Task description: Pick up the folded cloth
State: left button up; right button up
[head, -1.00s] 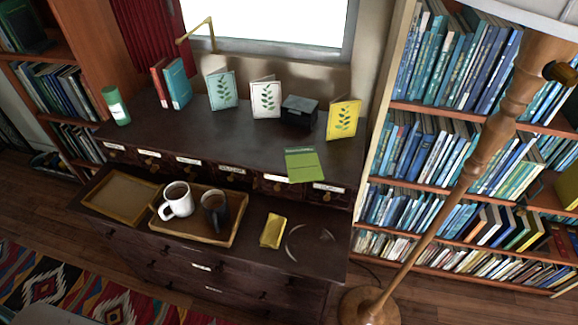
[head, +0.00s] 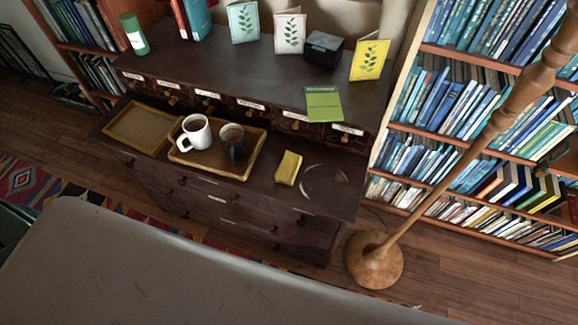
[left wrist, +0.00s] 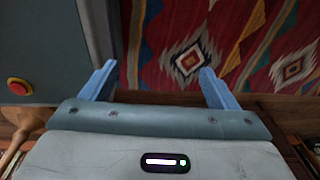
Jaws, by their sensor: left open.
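The folded cloth (head: 288,168) is yellow and lies on the lower front ledge of the dark wooden cabinet, right of the wooden tray. My left gripper (left wrist: 155,80) shows in the left wrist view, its two blue fingers spread apart with nothing between them. It is over the floor and the patterned rug, and the cloth is not in that view. Neither gripper shows in the head view.
A wooden tray (head: 252,166) holds a white mug (head: 195,132) and a dark mug (head: 232,143). An empty shallow tray (head: 140,126) lies to its left. A green booklet (head: 323,103) lies above. A wooden lamp stand (head: 374,258) stands right of the cabinet. A patterned rug (left wrist: 195,50) covers the floor.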

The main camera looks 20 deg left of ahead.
pick_arm(q)
jog(key=w+d+r, duration=0.2)
jog(key=w+r, duration=0.2)
jog(key=w, duration=0.6)
notch_tip(320, 180, up, 45)
jog(key=g+p, duration=0.1)
jog(key=p, duration=0.3)
send_over(288, 165)
jog(key=shift+h, duration=0.4)
jog(key=f, duration=0.1)
jog(key=f+p, duration=0.1)
jog(key=f, duration=0.3)
jog(key=shift+s+d, duration=0.1)
jog(key=shift+d, duration=0.15)
jog(key=shift+f+p, duration=0.5)
jog(key=shift+f, duration=0.1)
jog(key=f, duration=0.2)
jog(key=f+p, duration=0.1)
jog(key=shift+a+f, duration=0.2)
jog(key=shift+a, duration=0.05)
jog(key=shift+f, duration=0.5)
jog(key=c, duration=1.1)
jog(key=shift+r, duration=0.15)
